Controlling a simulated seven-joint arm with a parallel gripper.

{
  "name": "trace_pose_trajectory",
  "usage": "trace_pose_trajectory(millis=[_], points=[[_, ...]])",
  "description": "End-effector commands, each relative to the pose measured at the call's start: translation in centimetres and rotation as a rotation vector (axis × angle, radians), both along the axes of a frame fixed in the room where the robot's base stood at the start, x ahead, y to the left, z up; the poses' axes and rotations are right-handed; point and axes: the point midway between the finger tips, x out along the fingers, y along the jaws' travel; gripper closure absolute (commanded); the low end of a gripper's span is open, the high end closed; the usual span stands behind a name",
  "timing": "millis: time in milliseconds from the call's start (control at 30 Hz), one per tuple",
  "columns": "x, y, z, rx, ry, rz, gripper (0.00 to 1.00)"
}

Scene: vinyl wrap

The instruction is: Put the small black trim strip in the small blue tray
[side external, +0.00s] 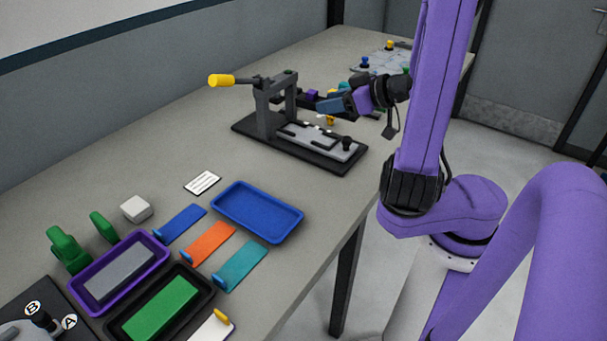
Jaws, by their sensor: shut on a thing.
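The small blue tray (257,213) lies on the table in the side external view, with nothing visible in it. My gripper (328,106) is at the end of my purple arm, above and behind the right side of the black clamp fixture, well away from the tray. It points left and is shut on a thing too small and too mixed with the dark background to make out. I cannot pick out the small black trim strip for certain; dark parts show near the fingertips.
The clamp fixture (245,127) with a yellow-ended handle stands mid-table. Blue (180,224), orange (208,243) and teal (242,266) strips lie left of and below the blue tray. A purple tray (160,244) and a black tray (205,283) hold blocks. A white card (202,183) lies nearby.

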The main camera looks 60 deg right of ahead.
Motion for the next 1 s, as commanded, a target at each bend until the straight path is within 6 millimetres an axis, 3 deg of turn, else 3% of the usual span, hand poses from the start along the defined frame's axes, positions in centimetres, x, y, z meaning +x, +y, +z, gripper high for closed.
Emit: trace_pose_trajectory(millis=[200, 433, 667, 1000], points=[[4.9, 3.5, 0.2, -0.004, 0.0, 0.106, 0.92], [8.5, 7.4, 0.4, 0.002, 0.0, 0.186, 0.92], [10.0, 9.4, 0.5, 0.007, -0.001, 0.22, 0.92], [10.1, 9.6, 0.5, 0.007, -0.002, 0.221, 0.92]])
